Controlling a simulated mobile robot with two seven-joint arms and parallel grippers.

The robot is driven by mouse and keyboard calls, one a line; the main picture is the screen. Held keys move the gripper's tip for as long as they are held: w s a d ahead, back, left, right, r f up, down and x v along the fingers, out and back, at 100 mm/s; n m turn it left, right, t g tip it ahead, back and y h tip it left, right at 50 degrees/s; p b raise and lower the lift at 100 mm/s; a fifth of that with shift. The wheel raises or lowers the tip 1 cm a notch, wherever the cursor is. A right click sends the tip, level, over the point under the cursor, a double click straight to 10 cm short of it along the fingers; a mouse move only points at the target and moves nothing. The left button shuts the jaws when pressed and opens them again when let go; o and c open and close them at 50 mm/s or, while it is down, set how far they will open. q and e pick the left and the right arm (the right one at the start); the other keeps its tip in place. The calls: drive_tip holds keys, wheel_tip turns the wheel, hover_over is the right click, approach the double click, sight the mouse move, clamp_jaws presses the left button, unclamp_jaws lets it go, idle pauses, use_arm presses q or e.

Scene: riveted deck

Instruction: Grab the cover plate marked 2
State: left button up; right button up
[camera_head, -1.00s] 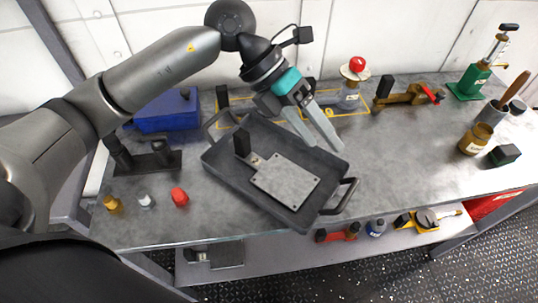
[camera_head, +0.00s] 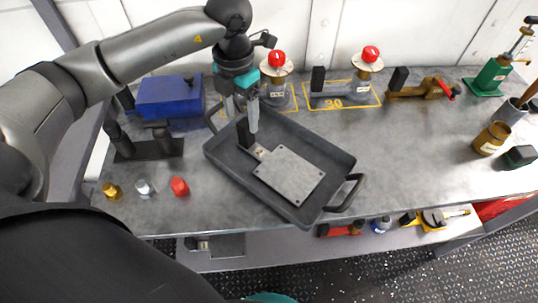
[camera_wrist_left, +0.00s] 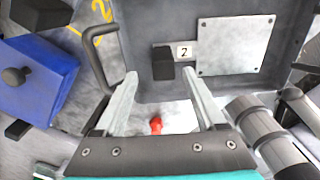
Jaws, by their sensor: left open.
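The cover plate marked 2 (camera_head: 289,175) lies in the dark grey tray (camera_head: 336,154). It is a light grey rectangle with corner bolts, and a black upright grip (camera_head: 245,138) stands at its left end beside a small tag. The left wrist view shows the plate (camera_wrist_left: 235,46), the tag reading 2 (camera_wrist_left: 184,51) and the black grip (camera_wrist_left: 163,64). My left gripper (camera_head: 242,116) is open and points down just above the black grip. In the left wrist view the grip lies just beyond and between the fingertips (camera_wrist_left: 163,82); no contact can be made out.
A blue box (camera_head: 168,98) stands left of the tray, with a black stand (camera_head: 150,148) in front. Red-knobbed fixtures (camera_head: 277,72) (camera_head: 368,66) stand behind. The bench right of the tray is mostly clear.

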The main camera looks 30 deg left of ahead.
sight(246, 133)
use_arm(q)
drive_tip(key=f, duration=0.6)
drive_tip(key=shift+w+d+f+b, duration=0.1)
drive_tip(key=shift+d+f+b, duration=0.1)
drive_tip(key=shift+d+b, duration=0.15)
drive_tip(key=shift+r, duration=0.1)
clamp_jaws()
